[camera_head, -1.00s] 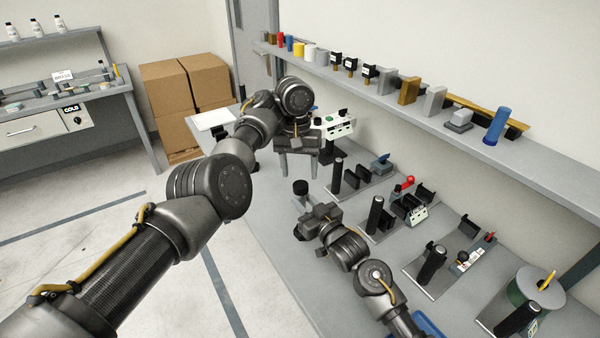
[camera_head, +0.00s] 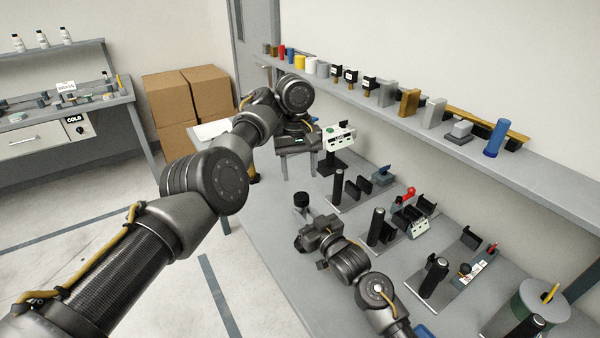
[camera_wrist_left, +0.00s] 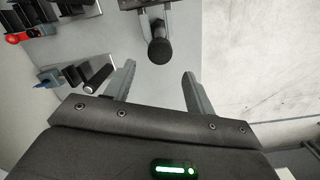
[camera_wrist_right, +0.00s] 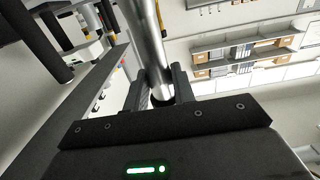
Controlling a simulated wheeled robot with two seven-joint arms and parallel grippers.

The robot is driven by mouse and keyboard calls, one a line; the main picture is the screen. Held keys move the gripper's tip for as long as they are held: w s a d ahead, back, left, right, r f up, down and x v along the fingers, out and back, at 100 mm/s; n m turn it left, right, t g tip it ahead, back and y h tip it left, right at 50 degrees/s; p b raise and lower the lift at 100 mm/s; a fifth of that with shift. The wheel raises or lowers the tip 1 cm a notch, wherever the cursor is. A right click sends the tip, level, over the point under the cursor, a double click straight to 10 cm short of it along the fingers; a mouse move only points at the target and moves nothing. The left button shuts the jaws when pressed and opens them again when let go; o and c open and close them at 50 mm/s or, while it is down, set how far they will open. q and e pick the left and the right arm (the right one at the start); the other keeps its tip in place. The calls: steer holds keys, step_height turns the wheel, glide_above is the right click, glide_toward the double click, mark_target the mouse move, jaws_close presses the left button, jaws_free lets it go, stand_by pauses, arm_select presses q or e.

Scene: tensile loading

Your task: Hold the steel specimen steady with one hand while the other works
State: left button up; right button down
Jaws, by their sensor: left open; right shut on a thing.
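The steel specimen (camera_wrist_right: 149,42) is a shiny round bar in the right wrist view, rising from between the fingers. My right gripper (camera_wrist_right: 160,84) is shut on it. In the head view its dark round end (camera_head: 301,198) shows at the right gripper (camera_head: 308,213), above the bench. In the left wrist view the dark end (camera_wrist_left: 160,50) lies just beyond the fingertips of my left gripper (camera_wrist_left: 157,72), roughly between them and apart from them. My left gripper (camera_head: 299,173) is open and empty, over the bench farther back. Most of the bar is hidden in the head view.
Several fixtures with black upright handles (camera_head: 376,226) stand on the bench right of the grippers. A white device with buttons (camera_head: 340,138) stands behind. A wall shelf (camera_head: 400,112) holds coloured blocks and cylinders. Cardboard boxes (camera_head: 180,95) stand at the back left.

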mark_target(301, 196)
arm_select(q)
steer(key=f, duration=0.5)
steer(key=shift+s+d+f, duration=0.15)
steer(key=shift+s+f, duration=0.05)
steer(key=shift+f, duration=1.2)
steer(key=shift+s+d, duration=0.1)
steer(key=c, duration=1)
steer(key=m, duration=0.3)
